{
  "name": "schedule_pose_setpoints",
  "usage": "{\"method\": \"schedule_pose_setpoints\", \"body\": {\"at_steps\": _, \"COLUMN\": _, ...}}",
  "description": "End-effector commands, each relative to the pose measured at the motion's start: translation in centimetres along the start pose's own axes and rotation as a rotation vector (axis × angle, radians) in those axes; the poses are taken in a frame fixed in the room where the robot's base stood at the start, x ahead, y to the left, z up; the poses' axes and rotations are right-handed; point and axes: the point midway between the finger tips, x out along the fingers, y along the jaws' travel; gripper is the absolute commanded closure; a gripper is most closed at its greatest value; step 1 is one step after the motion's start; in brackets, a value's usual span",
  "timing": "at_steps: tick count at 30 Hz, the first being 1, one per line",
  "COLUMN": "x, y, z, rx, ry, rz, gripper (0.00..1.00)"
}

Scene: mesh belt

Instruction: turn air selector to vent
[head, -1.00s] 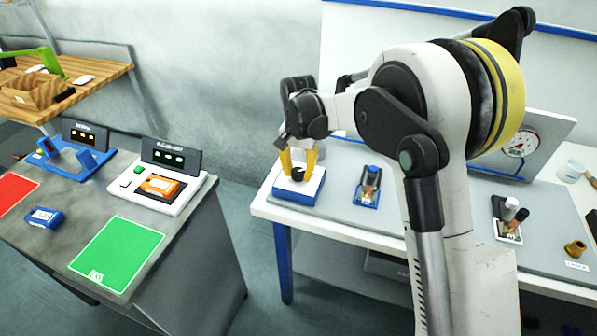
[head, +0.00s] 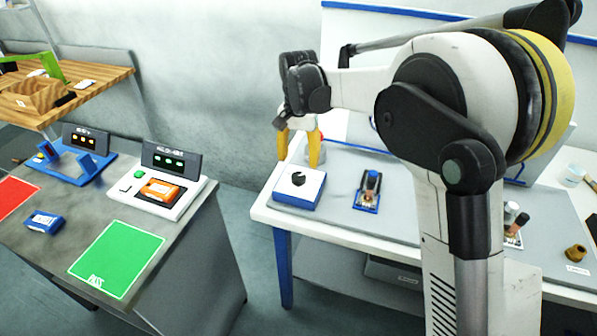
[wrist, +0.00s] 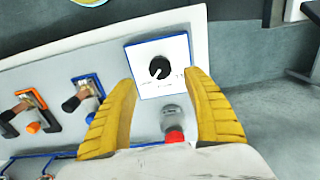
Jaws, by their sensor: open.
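The air selector is a black knob (head: 298,179) on a white-topped box with blue sides (head: 305,191), at the left end of the right-hand bench. In the wrist view the knob (wrist: 159,68) sits on its white plate (wrist: 177,85), beyond my fingertips; the markings are too small to read. My gripper (head: 299,164) has yellow fingers, spread open and empty, above and behind the box in the head view. In the wrist view the open fingers (wrist: 165,90) frame the lower part of the plate, with the knob between and ahead of them, untouched.
A red-capped grey fitting (wrist: 174,133) stands beside the box, between my fingers in the wrist view. A blue-based valve (head: 369,190) is right of the box. The left bench holds a green mat (head: 117,258) and a device with an orange block (head: 162,190).

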Motion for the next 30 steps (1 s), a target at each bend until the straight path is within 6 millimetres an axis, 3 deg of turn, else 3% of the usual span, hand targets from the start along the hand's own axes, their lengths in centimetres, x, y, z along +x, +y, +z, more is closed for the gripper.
{"method": "schedule_pose_setpoints", "body": {"at_steps": 3, "x": -2.4, "y": 0.0, "z": 0.0, "rx": 0.000, "ry": 0.000, "rz": 0.000, "gripper": 0.41}}
{"method": "schedule_pose_setpoints", "body": {"at_steps": 9, "x": -4.7, "y": 0.0, "z": 0.0, "rx": 0.000, "ry": 0.000, "rz": 0.000, "gripper": 0.41}}
{"method": "schedule_pose_setpoints", "body": {"at_steps": 24, "x": -5.2, "y": 0.1, "z": 0.0, "rx": -0.001, "ry": 0.001, "rz": -0.001, "gripper": 0.41}}
{"method": "schedule_pose_setpoints", "body": {"at_steps": 26, "x": -5.5, "y": 0.5, "z": 0.2, "rx": -0.004, "ry": 0.007, "rz": -0.005, "gripper": 0.41}}
{"method": "schedule_pose_setpoints", "body": {"at_steps": 30, "x": -7.2, "y": 3.4, "z": 1.3, "rx": -0.032, "ry": 0.051, "rz": -0.035, "gripper": 0.41}}
